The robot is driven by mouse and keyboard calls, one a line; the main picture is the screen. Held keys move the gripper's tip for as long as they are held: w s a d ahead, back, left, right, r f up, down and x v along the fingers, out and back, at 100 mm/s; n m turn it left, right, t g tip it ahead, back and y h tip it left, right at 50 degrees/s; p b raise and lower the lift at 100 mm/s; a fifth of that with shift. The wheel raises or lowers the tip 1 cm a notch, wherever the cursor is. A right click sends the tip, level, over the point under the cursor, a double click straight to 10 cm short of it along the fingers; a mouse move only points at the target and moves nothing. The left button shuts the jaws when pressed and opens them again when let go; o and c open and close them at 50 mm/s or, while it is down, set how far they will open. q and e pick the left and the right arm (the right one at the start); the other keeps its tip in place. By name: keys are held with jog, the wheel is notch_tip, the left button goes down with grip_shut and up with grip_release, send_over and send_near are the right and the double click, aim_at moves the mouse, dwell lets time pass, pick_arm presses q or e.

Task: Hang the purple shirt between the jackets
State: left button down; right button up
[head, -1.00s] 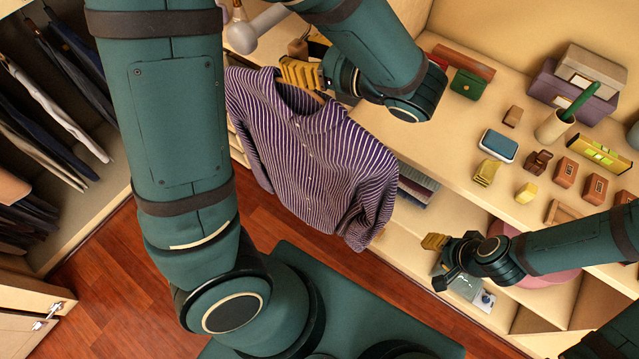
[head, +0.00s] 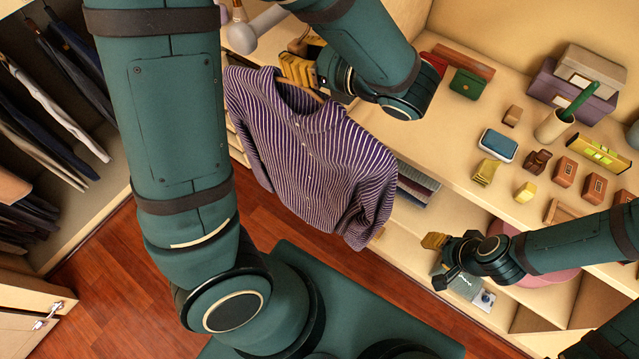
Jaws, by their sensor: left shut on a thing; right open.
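The purple shirt (head: 318,150), with white stripes and a collar, hangs on a wooden hanger (head: 312,93). My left gripper (head: 297,70) is shut on the hanger near the collar and holds the shirt up in front of the shelving. The shirt hangs tilted, its hem toward the lower right, clear of the floor. The hanger's hook is mostly hidden by my gripper. My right gripper (head: 437,262) is open and empty, right of the shirt and in front of the lower shelves. I cannot make out any jackets in view.
Trousers (head: 60,110) hang in an open closet at left. The counter (head: 455,150) at right holds several small boxes, a green wallet (head: 468,84) and a cup (head: 553,126). Folded clothes (head: 415,185) lie on a shelf behind the shirt. Wooden floor (head: 120,270) is clear at lower left.

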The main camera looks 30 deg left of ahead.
aim_at(297, 41)
pick_arm(q)
jog(key=shift+r, duration=0.15)
pick_arm(e)
jog(key=shift+r, duration=0.15)
pick_arm(q)
jog(key=shift+r+p, duration=0.75)
jog(key=shift+p, duration=0.05)
jog(key=shift+r, duration=0.9)
pick_arm(e)
jog(key=shift+r, duration=0.65)
pick_arm(q)
jog(key=shift+a, duration=0.15)
pick_arm(e)
jog(key=shift+a+f, duration=0.1)
